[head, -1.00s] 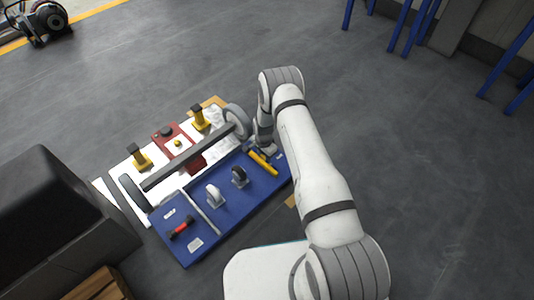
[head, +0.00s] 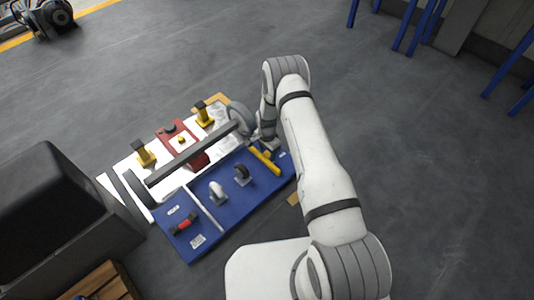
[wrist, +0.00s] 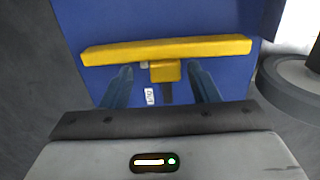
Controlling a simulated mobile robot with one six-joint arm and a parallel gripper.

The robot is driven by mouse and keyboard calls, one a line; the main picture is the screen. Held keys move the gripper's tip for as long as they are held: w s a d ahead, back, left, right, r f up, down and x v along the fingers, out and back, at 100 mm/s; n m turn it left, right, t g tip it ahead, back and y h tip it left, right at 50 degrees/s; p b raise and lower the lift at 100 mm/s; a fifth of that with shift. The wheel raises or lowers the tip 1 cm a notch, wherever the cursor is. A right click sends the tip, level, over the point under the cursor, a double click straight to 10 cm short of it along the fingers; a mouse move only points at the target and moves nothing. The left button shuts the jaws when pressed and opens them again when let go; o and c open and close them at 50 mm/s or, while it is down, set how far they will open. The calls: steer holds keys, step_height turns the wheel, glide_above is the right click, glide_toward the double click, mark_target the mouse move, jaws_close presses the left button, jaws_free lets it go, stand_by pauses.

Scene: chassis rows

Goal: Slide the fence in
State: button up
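A yellow bar with a short square block at its middle (head: 264,161), seemingly the fence, lies on the right part of the blue board (head: 223,238). In the wrist view the yellow bar (wrist: 215,47) runs across the picture just beyond the fingertips. Its block (wrist: 165,71) points back toward my gripper (wrist: 162,74). My gripper is open, one finger on each side of the block, with gaps showing on both sides. In the head view my gripper is largely hidden by my own wrist.
A dark beam (head: 190,155) with wheels at its ends spans the white panel beside the blue board. Small casters (head: 242,174) and a red-handled item (head: 184,222) stand on the board. A black bin (head: 55,215) is at left.

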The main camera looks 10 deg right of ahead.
step_height(320, 180, up, 3)
steer(key=shift+w+a+r, duration=0.1)
steer(key=shift+w+a, duration=0.05)
steer(key=shift+r+p, duration=0.4)
steer(key=shift+r, duration=0.25)
steer(key=shift+w, duration=0.1)
step_height(320, 180, up, 22)
steer(key=d+n+p, duration=0.1)
steer(key=n+p, duration=0.1)
steer(key=p, duration=0.5)
step_height(320, 180, up, 26)
steer(key=n+t+p, duration=0.1)
steer(key=n+p, duration=0.2)
steer(key=p, duration=0.5)
glide_above(266, 155)
steer(key=s+d, duration=0.3)
steer(key=s, duration=0.4)
steer(key=s+d+r+n+t+p, duration=0.1)
steer(key=s+d+r+n+p, duration=0.2)
steer(key=s+r+p, duration=1.1)
steer(key=s+r+n, duration=0.2)
steer(key=s+r, duration=1)
steer(key=r, duration=0.3)
steer(key=shift+s+r+n+t+p, duration=0.15)
steer(key=shift+r+n+t+p, duration=0.25)
steer(key=shift+d, duration=0.1)
